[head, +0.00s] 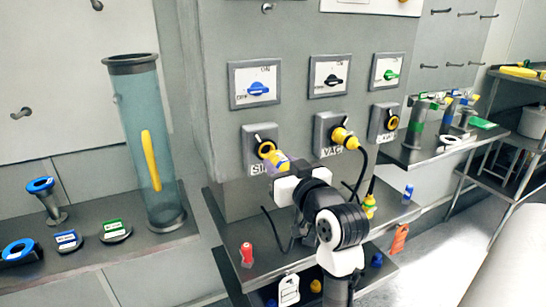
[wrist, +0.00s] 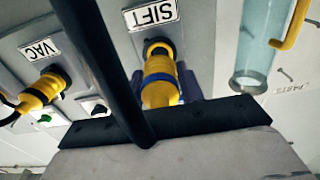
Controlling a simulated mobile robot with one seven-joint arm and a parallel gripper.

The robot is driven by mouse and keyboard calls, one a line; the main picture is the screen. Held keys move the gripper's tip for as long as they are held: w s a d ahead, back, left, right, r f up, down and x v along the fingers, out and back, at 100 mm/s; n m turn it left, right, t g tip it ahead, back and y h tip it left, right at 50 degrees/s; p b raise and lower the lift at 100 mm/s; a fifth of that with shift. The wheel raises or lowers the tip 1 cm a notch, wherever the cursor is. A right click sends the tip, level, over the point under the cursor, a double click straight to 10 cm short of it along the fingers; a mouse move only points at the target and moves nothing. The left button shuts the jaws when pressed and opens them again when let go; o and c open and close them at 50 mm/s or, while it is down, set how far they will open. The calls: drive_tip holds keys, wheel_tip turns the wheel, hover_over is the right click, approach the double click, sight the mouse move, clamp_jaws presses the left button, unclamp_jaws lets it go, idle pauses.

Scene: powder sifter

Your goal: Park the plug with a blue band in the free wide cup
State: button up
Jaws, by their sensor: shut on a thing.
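The plug with a blue band (wrist: 160,84) is yellow and sits at the socket (wrist: 157,47) labelled SIFT in the wrist view. In the head view its yellow front (head: 267,150) is at the same socket, on the left of the panel's lower row. Whether it is fully seated cannot be told. My gripper (head: 279,166) is shut on this plug from the front. In the wrist view a dark edge of my gripper hides the plug's rear end. I cannot make out for sure which container is the free wide cup.
A yellow plug (head: 342,137) with a black cable is in the VAC socket. A ledge below the panel holds a red item (head: 247,254) and a blue item (head: 408,192). A tall clear cylinder (head: 145,150) stands on the left shelf beside blue-ringed pieces (head: 40,185).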

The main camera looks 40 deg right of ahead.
drive_tip(key=shift+v, duration=0.95)
drive_tip(key=shift+a+f, duration=0.1)
